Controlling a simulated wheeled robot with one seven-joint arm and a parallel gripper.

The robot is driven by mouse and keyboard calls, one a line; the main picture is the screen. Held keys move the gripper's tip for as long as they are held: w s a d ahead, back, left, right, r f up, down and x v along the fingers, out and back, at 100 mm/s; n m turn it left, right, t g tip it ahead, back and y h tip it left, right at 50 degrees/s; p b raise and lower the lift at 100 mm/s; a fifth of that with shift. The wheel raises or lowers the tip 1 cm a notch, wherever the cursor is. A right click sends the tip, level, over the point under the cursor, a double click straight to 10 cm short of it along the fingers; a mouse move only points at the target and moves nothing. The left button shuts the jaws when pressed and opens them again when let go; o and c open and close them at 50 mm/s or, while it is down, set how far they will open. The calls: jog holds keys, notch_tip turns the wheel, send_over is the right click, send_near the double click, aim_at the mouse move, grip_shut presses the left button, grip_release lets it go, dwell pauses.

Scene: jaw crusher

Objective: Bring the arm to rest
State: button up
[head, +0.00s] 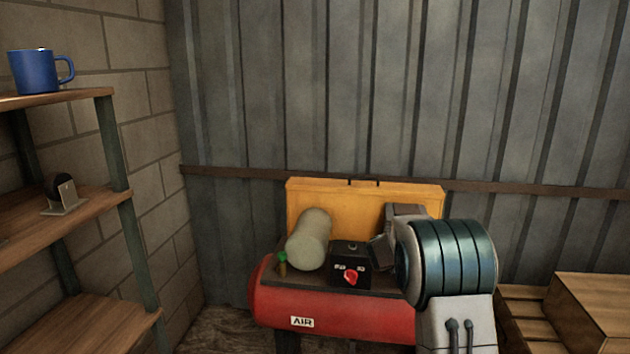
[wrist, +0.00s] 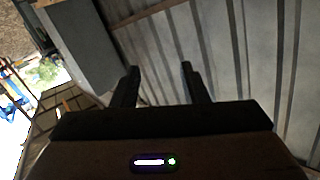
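In the wrist view my gripper (wrist: 160,84) shows two dark fingers standing apart with nothing between them. The corrugated metal wall lies beyond the fingertips. In the head view my arm rises at the lower right, in front of the right part of the red air compressor (head: 365,316). The arm hides part of the compressor and part of the yellow panel behind it. The gripper's fingers cannot be made out in the head view.
On the compressor are a pale cylinder (head: 309,240) and a black box (head: 349,266) with a red knob (head: 351,275). A wooden shelf (head: 70,212) at left holds a blue mug (head: 36,71). A wooden crate (head: 590,308) stands at right. The corrugated wall (head: 330,90) closes off the back.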

jog(key=s+a+r+n+t+y+p, duration=0.1)
jog(key=s+a+r+n+t+y, duration=0.1)
jog(key=a+r+n+t+y, duration=0.4)
jog(key=s+a+r+n+g+y+p, duration=0.1)
jog(key=s+a+r+n+g+y, duration=0.15)
jog(key=s+a+y, duration=0.6)
jog(key=s+a+f+n+g+p, duration=0.1)
jog(key=s+f+g, duration=0.3)
jog(key=s, duration=1.2)
jog(key=s+a+f+n+g+h+p, duration=0.1)
jog(key=s+f+n+g, duration=0.3)
jog(key=s, duration=1.2)
jog(key=shift+s+a+g, duration=0.15)
jog(key=shift+s+g, duration=0.15)
jog(key=shift+g, duration=0.95)
